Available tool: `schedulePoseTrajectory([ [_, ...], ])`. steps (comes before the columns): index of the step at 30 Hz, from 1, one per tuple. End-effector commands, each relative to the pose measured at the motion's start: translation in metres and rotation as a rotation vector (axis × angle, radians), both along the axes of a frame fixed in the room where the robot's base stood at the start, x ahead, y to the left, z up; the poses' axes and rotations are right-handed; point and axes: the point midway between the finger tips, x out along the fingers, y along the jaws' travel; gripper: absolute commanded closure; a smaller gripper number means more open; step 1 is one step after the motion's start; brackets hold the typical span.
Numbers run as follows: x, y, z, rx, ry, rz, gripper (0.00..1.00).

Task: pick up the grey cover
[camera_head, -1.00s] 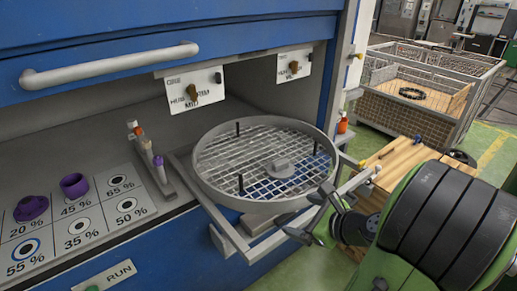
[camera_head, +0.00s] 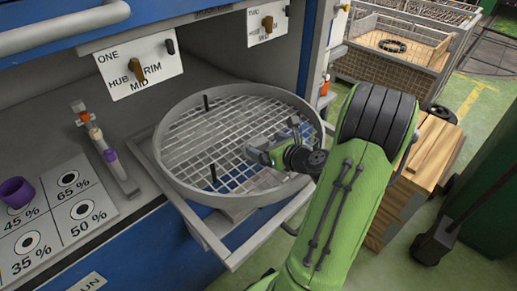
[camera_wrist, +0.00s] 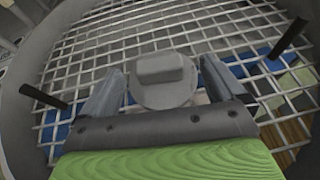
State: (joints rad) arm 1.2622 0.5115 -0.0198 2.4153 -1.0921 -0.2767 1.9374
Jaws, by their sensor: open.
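The grey cover (camera_wrist: 162,82) is a round disc with a raised block handle, lying on the wire mesh of the round turntable (camera_head: 170,184). In the wrist view my gripper (camera_wrist: 163,68) is open, with one finger on each side of the cover. The fingers look apart from the handle. In the head view my gripper (camera_head: 276,143) is over the mesh from the right, and I cannot clearly make out the cover there because the gripper hides it.
Thin black posts stand up from the mesh, one left (camera_wrist: 43,97) and one right (camera_wrist: 290,38) of my gripper. The turntable's raised rim surrounds it. A wooden stack (camera_head: 432,155) and a mesh crate (camera_head: 400,72) stand right.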

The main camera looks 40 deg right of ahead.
Motion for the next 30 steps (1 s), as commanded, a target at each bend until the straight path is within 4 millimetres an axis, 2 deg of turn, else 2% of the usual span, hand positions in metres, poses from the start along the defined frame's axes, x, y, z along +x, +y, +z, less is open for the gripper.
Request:
schedulePoseTrajectory([
  [9,0.048,-0.002,-0.019,-0.002,-0.001,0.003,0.04],
  [12,0.054,-0.003,-0.021,-0.001,-0.001,0.0,0.04],
  [17,0.054,-0.004,-0.02,0.0,-0.001,-0.001,0.04],
  [20,0.054,-0.004,-0.02,0.0,-0.001,-0.001,0.16],
  [30,0.053,-0.004,-0.02,0.0,0.002,-0.001,0.68],
])
